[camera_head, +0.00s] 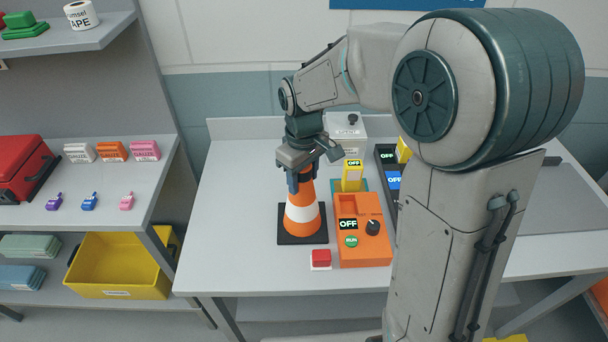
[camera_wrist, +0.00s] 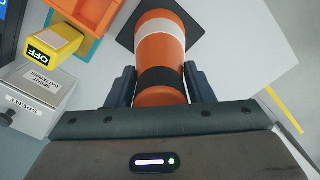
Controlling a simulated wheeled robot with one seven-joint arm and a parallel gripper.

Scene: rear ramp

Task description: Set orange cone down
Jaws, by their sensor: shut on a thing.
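The orange cone (camera_head: 303,213) has a white band and a black square base, and stands upright at the table. Its base appears to rest on the grey table (camera_head: 239,201), left of an orange control box. My gripper (camera_head: 303,180) points down over the cone's top and is shut on it. In the wrist view the cone (camera_wrist: 161,50) lies between the two dark fingers of my gripper (camera_wrist: 160,88). The cone's tip is hidden by the gripper.
The orange control box (camera_head: 349,251) reading OFF stands close to the cone's right. A red button block (camera_head: 321,259) is in front. A yellow OFF device (camera_head: 352,176) and a grey spent-batteries box (camera_head: 346,132) stand behind. The table's left side is clear.

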